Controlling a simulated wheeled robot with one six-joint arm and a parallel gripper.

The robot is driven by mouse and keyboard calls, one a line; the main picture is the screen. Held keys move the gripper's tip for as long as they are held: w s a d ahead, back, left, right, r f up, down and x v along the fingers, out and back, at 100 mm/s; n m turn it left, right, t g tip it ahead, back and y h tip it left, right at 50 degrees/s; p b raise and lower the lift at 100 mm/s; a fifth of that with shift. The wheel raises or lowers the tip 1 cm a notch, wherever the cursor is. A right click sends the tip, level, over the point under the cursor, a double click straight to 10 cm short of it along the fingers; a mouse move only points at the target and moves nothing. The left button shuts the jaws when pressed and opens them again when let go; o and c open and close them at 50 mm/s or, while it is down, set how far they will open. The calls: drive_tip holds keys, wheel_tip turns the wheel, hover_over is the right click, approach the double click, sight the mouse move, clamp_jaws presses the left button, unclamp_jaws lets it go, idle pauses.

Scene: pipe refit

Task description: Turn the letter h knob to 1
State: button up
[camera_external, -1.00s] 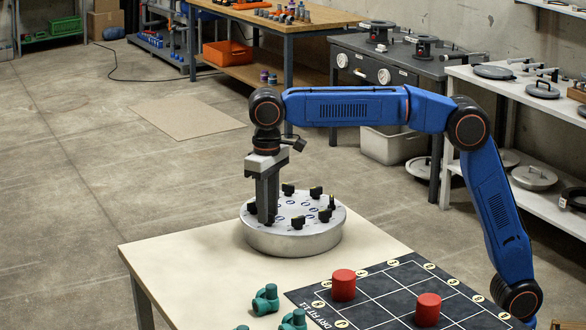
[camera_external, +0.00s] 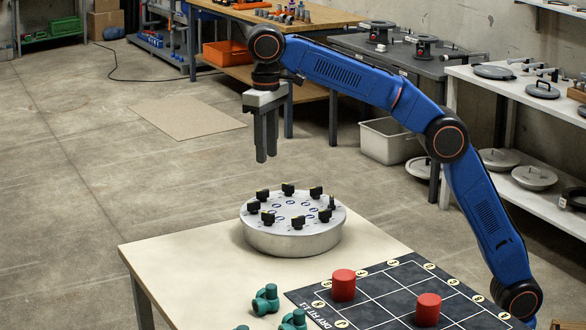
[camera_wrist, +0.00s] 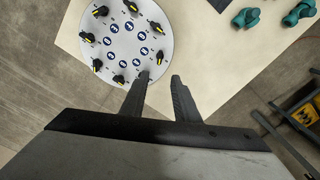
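A round silver panel (camera_external: 290,243) with a ring of several black knobs stands on the table. Its white top (camera_wrist: 118,40) also shows in the wrist view, with black knobs marked by yellow lines and blue round badges inside the ring. The letters and numbers are too small to read, so I cannot tell which knob is h or where it points. My gripper (camera_external: 266,160) hangs fingers-down above the panel's left far side, clear of the knobs. In the wrist view its two fingertips (camera_wrist: 161,77) are apart with nothing between them; one partly overlaps the panel's edge.
A pale table (camera_external: 180,262) holds the panel. Teal pipe fittings (camera_external: 265,300), two red cylinders (camera_external: 343,285) and a dark grid mat (camera_external: 385,294) lie near its front. Workbenches and a shelf stand behind. The air around my gripper is free.

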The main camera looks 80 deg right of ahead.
drive_tip(key=shift+r, duration=0.65)
drive_tip(key=s+d+f+n+t, duration=0.1)
drive_tip(key=s+d+f, duration=0.2)
drive_tip(key=s+d, duration=0.6)
drive_tip(key=s+d+f+t, duration=0.1)
drive_tip(key=s+d+f, duration=0.1)
drive_tip(key=s+d, duration=0.7)
drive_tip(key=s+d+f+n+t, duration=0.1)
drive_tip(key=s+d+f, duration=0.2)
drive_tip(key=s+f, duration=1.1)
drive_tip(key=s+d+f+n+t, duration=0.1)
drive_tip(key=s+d+f, duration=0.2)
drive_tip(key=s+f, duration=1)
drive_tip(key=shift+s+d+f+t, duration=0.2)
drive_tip(key=shift+s+f+t, duration=0.2)
